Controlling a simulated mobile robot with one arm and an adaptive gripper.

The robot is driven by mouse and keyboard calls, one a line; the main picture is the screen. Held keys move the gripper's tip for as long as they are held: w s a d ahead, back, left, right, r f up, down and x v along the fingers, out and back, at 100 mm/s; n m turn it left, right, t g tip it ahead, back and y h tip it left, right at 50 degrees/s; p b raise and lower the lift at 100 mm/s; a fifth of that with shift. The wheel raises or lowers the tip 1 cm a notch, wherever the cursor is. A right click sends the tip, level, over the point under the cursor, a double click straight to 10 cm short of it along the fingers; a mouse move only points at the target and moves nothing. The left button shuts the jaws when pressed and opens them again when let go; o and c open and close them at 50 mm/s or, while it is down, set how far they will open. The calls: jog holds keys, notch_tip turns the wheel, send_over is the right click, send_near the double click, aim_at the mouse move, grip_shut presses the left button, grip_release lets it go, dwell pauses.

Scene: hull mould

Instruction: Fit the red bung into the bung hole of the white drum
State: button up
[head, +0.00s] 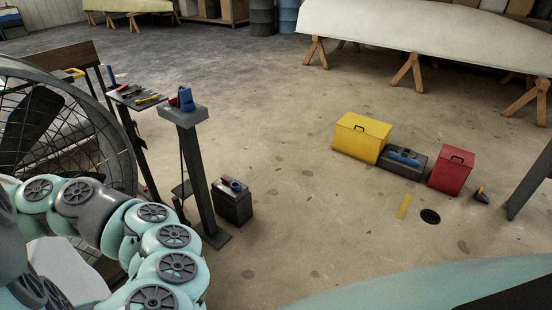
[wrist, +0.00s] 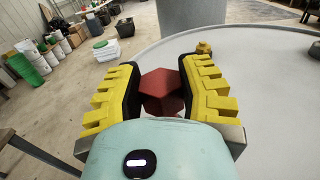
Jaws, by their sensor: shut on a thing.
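In the wrist view my gripper (wrist: 161,95) has yellow toothed fingers with black inner pads. It is shut on the red bung (wrist: 162,84), a faceted dark red piece held between the pads. A broad pale grey-white surface (wrist: 270,85) with a curved rim lies beyond and to the right of the fingers. It looks like a round top seen close up, perhaps the white drum's, but I cannot tell for certain. A small brass-yellow fitting (wrist: 204,47) stands on it near the far rim. No open bung hole shows. My gripper is outside the head view.
A grey cylinder (wrist: 190,15) stands beyond the rim. In the head view, a yellow box (head: 361,138), a dark toolbox (head: 403,165) and a red box (head: 451,172) stand on the floor. A grey pedestal (head: 193,165) and a large fan (head: 55,130) stand left. The middle floor is clear.

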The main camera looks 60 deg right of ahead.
jog(key=shift+f+b, duration=1.7)
jog(key=shift+b, duration=0.2)
jog(key=o, duration=1.1)
jog(key=shift+r, duration=0.1)
jog(key=shift+d, duration=0.1)
jog(key=d, duration=1)
jog(key=shift+d, duration=0.4)
jog(key=shift+s+d, duration=0.2)
jog(key=shift+d, duration=0.4)
